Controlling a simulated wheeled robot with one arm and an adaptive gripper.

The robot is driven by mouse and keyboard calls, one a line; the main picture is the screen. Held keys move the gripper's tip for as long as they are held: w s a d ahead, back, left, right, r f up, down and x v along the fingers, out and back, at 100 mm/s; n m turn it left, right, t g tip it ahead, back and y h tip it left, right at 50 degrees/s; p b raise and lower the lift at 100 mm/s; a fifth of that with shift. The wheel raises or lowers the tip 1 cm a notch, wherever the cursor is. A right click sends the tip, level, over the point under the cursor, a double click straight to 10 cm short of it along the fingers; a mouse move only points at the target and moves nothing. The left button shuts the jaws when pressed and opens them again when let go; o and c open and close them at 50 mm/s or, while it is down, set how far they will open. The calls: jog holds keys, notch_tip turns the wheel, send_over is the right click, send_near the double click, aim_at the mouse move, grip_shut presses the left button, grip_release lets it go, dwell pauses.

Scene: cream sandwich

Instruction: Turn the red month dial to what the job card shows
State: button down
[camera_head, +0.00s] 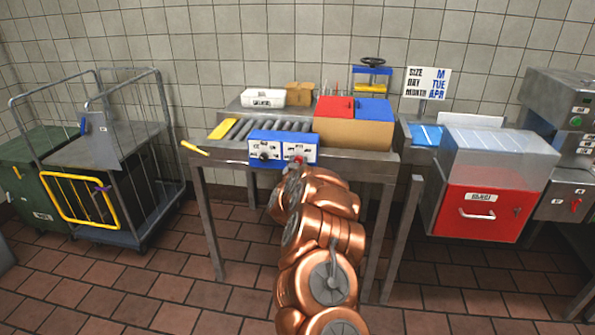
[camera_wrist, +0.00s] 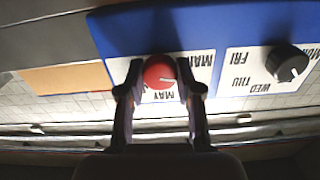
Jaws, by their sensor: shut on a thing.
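The red month dial (camera_wrist: 158,75) sits on a white label plate of the blue panel (camera_wrist: 150,32). A short pale mark on its face points right and slightly down in the wrist view. Printed letters around it are upside down and partly covered by my fingers. My gripper (camera_wrist: 160,78) is shut on the dial, one finger on each side. In the head view the red dial (camera_head: 299,160) shows just above my gripper, at the panel's right part. The job card (camera_head: 427,83) stands at the back right and reads SIZE M, DAY TUE, MONTH APR.
A black dial (camera_wrist: 287,63) with day labels is close to the right in the wrist view. Behind the panel are a roller conveyor (camera_head: 260,130) and a cardboard box with red and blue lids (camera_head: 352,133). A red-fronted bin (camera_head: 480,214) stands right; a wire cart (camera_head: 115,150) stands left.

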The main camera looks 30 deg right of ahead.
jog(key=m+b, duration=0.5)
jog(key=b, duration=0.2)
jog(key=shift+m, duration=0.4)
jog(key=shift+b, duration=0.4)
jog(key=c, duration=0.8)
grip_release()
jog(key=shift+o, duration=0.2)
jog(key=v, duration=1.2)
